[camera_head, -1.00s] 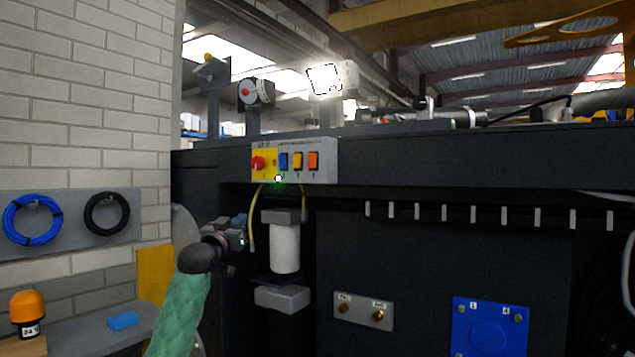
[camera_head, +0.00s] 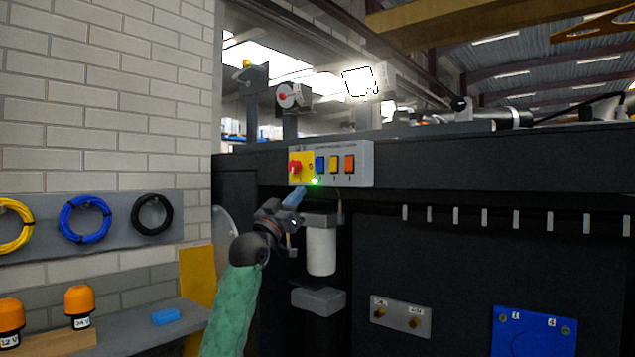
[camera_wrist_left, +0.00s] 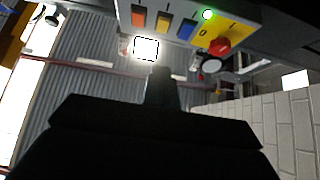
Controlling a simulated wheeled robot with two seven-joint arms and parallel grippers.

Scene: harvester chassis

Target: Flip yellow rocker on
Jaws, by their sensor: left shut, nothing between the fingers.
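The yellow rocker (camera_head: 334,164) sits on a grey switch panel (camera_head: 366,150) on the machine's front, between a blue rocker (camera_head: 320,165) and an orange rocker (camera_head: 349,163). In the left wrist view the yellow rocker (camera_wrist_left: 163,20) is near the top. A red rotary knob (camera_head: 294,167) on a yellow plate is at the panel's left, with a lit green lamp (camera_head: 315,182) below. My left gripper (camera_head: 299,193) is shut and empty, just below the panel's left part and apart from the yellow rocker. The rocker's position cannot be told. My right gripper is out of view.
A white filter cylinder (camera_head: 321,252) hangs right of my left wrist, with a thin yellow cable beside it. A grey bench (camera_head: 190,322) with orange-capped items and a blue block stands at the lower left. Space before the dark chassis (camera_head: 450,270) is clear.

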